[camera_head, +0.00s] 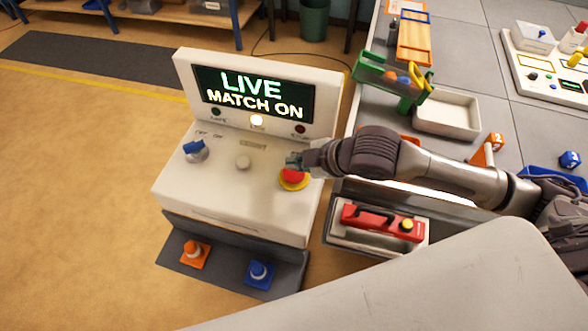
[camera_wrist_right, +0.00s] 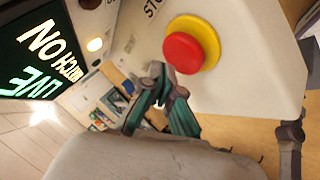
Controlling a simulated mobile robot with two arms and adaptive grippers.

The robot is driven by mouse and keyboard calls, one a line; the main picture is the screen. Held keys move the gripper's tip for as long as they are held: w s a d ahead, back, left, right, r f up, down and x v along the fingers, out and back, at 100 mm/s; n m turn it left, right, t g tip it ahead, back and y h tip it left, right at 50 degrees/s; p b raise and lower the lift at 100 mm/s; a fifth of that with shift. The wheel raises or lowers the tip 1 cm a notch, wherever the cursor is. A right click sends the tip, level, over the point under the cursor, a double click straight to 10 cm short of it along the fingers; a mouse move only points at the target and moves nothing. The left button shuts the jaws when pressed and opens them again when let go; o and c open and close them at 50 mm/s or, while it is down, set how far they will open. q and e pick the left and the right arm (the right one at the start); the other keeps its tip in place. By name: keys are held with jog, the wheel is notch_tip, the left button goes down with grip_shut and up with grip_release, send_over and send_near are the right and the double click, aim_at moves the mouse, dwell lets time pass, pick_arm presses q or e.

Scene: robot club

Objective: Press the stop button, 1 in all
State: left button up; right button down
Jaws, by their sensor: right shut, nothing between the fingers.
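The stop button (camera_head: 293,175) is a red mushroom cap on a yellow ring, on the sloped top of a white console (camera_head: 225,205). It also shows large in the right wrist view (camera_wrist_right: 186,52). My right gripper (camera_head: 294,160) is shut and empty, with its fingertips right by the far edge of the red cap. The console screen (camera_head: 255,95) reads "LIVE MATCH ON", and the middle lamp (camera_head: 257,120) is lit. My left gripper is out of view.
A blue switch (camera_head: 194,149) and a pale knob (camera_head: 243,162) sit left of the button. A red case (camera_head: 380,222) lies in a tray right of the console. A white bin (camera_head: 448,115) sits behind my right arm.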

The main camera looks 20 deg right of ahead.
aim_at(296, 173)
jog(key=shift+f, duration=0.1)
jog(key=shift+f, duration=0.35)
jog(key=shift+s+f, duration=0.1)
jog(key=shift+f, duration=0.55)
dwell(1.1)
jog(key=shift+r+p, duration=1.05)
jog(key=shift+p, duration=0.1)
jog(key=shift+r, duration=0.1)
notch_tip(296, 173, up, 5)
jog(key=p, duration=0.5)
jog(key=shift+p, duration=0.35)
